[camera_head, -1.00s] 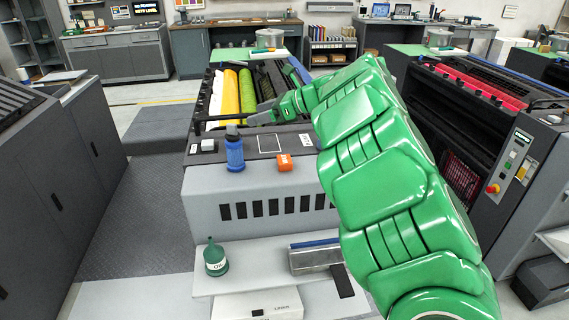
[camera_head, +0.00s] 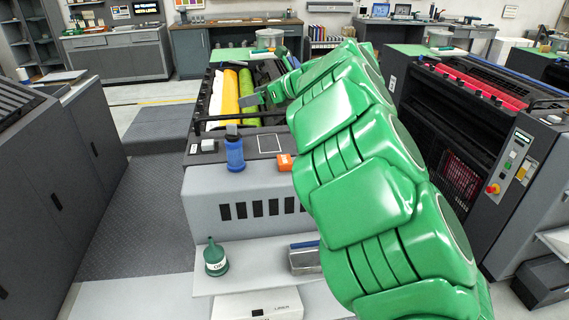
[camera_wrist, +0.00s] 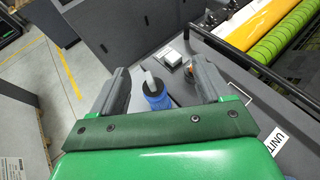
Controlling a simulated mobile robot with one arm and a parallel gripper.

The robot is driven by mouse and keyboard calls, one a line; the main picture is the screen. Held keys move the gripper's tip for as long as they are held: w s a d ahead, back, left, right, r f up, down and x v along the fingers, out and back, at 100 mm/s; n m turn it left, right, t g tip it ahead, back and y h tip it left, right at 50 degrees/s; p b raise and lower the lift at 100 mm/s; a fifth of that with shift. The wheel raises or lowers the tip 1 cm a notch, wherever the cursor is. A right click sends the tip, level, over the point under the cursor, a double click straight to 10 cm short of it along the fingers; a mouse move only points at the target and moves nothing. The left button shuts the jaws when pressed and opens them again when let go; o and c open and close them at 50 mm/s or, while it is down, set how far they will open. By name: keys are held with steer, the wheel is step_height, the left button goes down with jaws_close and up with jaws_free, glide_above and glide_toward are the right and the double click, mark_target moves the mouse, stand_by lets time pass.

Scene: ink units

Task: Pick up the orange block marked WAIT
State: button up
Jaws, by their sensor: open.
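The orange block (camera_head: 285,162) sits on the grey top of the near press unit, right of a blue bottle (camera_head: 235,152). My arm covers its right part in the head view, and its lettering is too small to read. My gripper (camera_head: 246,103) is over the press, beyond the block and in front of the rollers. In the wrist view my gripper (camera_wrist: 160,82) is open, with the blue bottle (camera_wrist: 157,94) showing below between the fingers. A small orange-brown spot shows beside the right finger; I cannot tell whether it is the block.
White, yellow and green rollers (camera_head: 230,95) lie behind. A green oil can (camera_head: 215,258) stands on the lower step. Another press (camera_head: 490,150) is at right.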

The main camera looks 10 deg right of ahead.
steer(key=s+d+m+t+h, duration=0.6)
steer(key=s+d+m+h, duration=0.15)
steer(key=m+h, duration=0.35)
glide_toward(284, 158)
steer(key=shift+w+d+r, duration=0.1)
steer(key=shift+w+d, duration=0.05)
steer(key=shift+w, duration=1.05)
steer(key=shift+s+f+x, duration=0.1)
steer(key=shift+f+x, duration=0.1)
steer(key=shift+x, duration=0.85)
steer(key=shift+s+f+x, duration=0.1)
steer(key=shift+f+x, duration=0.1)
steer(key=shift+x, duration=0.8)
steer(key=shift+s+f+x, duration=0.1)
steer(key=shift+f+x, duration=0.05)
steer(key=shift+x, duration=1.9)
